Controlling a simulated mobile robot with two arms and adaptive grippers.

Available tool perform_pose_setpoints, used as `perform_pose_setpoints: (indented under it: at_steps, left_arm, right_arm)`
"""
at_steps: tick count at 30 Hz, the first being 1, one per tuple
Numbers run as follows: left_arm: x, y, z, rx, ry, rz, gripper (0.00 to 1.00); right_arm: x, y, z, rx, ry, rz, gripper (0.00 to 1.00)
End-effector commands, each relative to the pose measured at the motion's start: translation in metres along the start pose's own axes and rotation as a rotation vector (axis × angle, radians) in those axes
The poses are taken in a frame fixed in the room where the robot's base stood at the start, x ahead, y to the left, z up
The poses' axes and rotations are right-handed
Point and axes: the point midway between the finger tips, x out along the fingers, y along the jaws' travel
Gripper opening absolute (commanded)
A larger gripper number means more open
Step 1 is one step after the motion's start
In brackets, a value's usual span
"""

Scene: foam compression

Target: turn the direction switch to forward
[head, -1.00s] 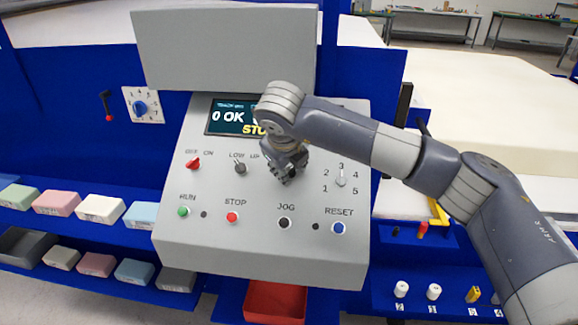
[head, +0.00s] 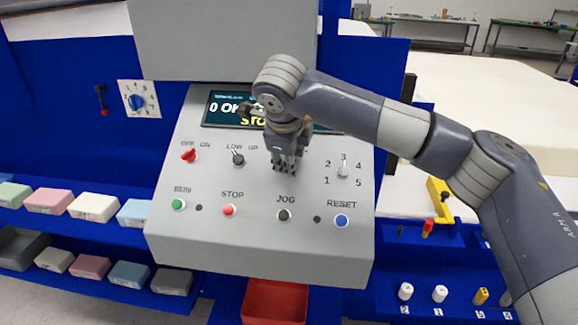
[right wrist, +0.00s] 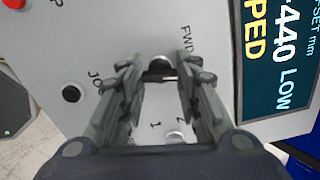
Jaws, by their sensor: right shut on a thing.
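The direction switch (right wrist: 160,66) shows in the right wrist view as a dark knob between my fingertips, with the letters "FWD" printed beside it. My right gripper (head: 286,168) is over the middle of the sloped grey control panel (head: 200,238) and hides the switch in the head view. In the right wrist view the right gripper (right wrist: 160,76) has a finger on each side of the knob and is shut on it. The knob's pointing direction is hard to make out. My left gripper is not in view.
Close by on the panel are the low/up switch (head: 238,158), the numbered selector (head: 343,171), the jog button (head: 284,215) and the stop button (head: 229,210). The display (head: 226,106) is partly behind my arm. A red tray (head: 275,302) sits below.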

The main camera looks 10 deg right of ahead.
Motion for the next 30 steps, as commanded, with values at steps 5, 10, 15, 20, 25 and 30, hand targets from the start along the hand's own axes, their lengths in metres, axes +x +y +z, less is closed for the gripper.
perform_pose_setpoints:
  at_steps: [5, 10, 15, 20, 25, 30]
  left_arm:
    - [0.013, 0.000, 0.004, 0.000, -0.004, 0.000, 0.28]
    - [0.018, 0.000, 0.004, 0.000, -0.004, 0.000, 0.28]
    - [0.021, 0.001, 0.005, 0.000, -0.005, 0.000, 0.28]
    - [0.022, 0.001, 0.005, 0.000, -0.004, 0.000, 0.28]
    - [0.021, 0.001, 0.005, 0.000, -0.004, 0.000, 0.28]
    - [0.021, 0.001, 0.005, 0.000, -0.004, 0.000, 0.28]
  right_arm:
    - [0.000, 0.000, 0.001, -0.165, -0.005, -0.002, 0.07]
    - [-0.001, -0.001, 0.001, -0.327, -0.004, 0.001, 0.07]
    - [-0.001, -0.001, 0.001, -0.487, -0.004, 0.005, 0.07]
    - [-0.002, -0.001, 0.002, -0.626, -0.005, 0.007, 0.07]
    - [-0.002, -0.001, 0.001, -0.747, -0.004, 0.010, 0.07]
    - [-0.002, -0.001, 0.001, -0.836, -0.004, 0.011, 0.07]
